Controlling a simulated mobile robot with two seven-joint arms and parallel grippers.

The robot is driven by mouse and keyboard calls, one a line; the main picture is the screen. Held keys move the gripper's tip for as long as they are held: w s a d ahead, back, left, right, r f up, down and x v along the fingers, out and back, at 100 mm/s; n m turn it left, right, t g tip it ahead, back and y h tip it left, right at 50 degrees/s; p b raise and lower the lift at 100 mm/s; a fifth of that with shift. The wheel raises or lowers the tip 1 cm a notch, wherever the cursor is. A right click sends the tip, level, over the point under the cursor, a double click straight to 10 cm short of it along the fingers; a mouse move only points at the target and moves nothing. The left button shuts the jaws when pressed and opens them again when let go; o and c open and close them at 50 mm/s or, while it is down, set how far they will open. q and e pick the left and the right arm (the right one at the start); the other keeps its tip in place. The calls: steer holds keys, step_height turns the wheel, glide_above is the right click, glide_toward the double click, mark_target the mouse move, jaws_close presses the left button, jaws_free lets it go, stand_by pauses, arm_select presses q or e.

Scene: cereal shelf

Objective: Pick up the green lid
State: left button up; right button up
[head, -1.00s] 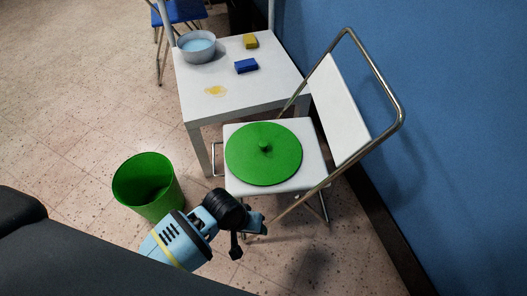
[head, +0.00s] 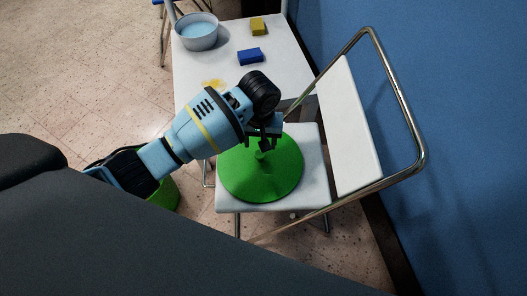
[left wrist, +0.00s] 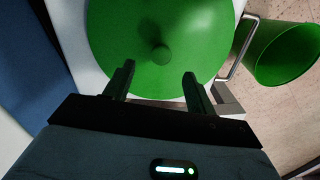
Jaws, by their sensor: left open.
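The green lid (head: 262,184) is round and flat with a small knob in its middle. It lies on the white seat of a folding chair (head: 312,170). My left gripper (head: 265,146) is over the lid near the knob, partly covering it in the head view. In the left wrist view the lid (left wrist: 120,45) fills the upper middle, and its knob (left wrist: 161,54) stands just beyond the gap between the two fingers of my left gripper (left wrist: 160,75). The fingers are apart with nothing between them. My right gripper is not in view.
A green bin (head: 166,195) stands on the floor left of the chair, partly behind my arm. A white table (head: 225,65) holds a bowl (head: 197,32), a blue block (head: 250,56), a yellow block (head: 259,26) and a yellow stain. A blue wall (head: 460,120) is close on the right.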

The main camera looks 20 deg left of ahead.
mark_target(260, 154)
arm_select(q)
steer(key=shift+s, duration=0.15)
steer(key=shift+s+f, duration=0.1)
steer(key=shift+f, duration=0.15)
steer(key=shift+f+b, duration=0.5)
steer(key=shift+f, duration=0.45)
steer(key=shift+a+f+b, duration=0.1)
steer(key=shift+f+b, duration=1)
steer(key=shift+f, duration=1.3)
steer(key=shift+w+f, duration=0.2)
steer(key=shift+f, duration=0.05)
steer(key=c, duration=1.2)
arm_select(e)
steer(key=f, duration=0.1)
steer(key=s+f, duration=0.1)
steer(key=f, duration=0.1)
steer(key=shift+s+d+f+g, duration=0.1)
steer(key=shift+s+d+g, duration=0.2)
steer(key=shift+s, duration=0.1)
arm_select(q)
steer(key=shift+o, duration=0.2)
steer(key=shift+r, duration=0.1)
